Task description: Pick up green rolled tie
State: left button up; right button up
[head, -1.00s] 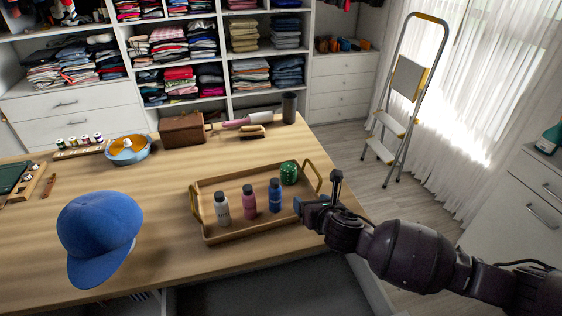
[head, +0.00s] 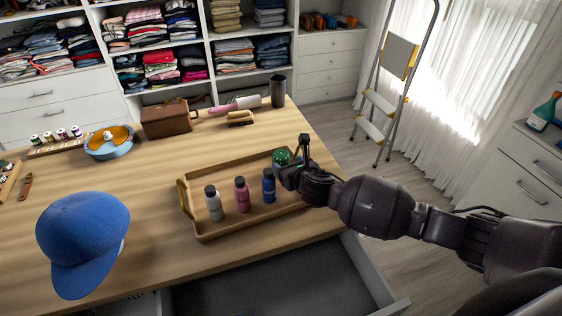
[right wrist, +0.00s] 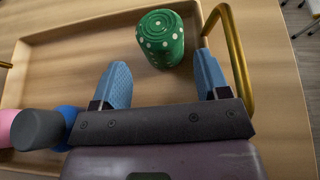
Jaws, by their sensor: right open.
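The green rolled tie (head: 281,157) has white dots and stands in the wooden tray (head: 201,232), at its far right end. In the head view my right gripper partly hides it. In the right wrist view the tie (right wrist: 162,38) stands upright, ahead of the fingertips and between their lines, nearer the right finger. My right gripper (head: 291,163) is open and empty; its two blue fingers (right wrist: 160,80) are spread wide over the tray. My left gripper is in neither view.
White, pink (head: 241,195) and blue (head: 268,186) bottles stand in the tray, left of my right gripper. The tray's gold handle (right wrist: 236,55) is close beside the right finger. A blue cap (head: 82,240) lies on the table at left. An open drawer (head: 270,280) juts out in front.

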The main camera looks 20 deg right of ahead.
aim_at(285, 161)
jog(key=shift+x, duration=2.55)
jog(key=shift+d+r, duration=0.1)
jog(key=c, duration=0.7)
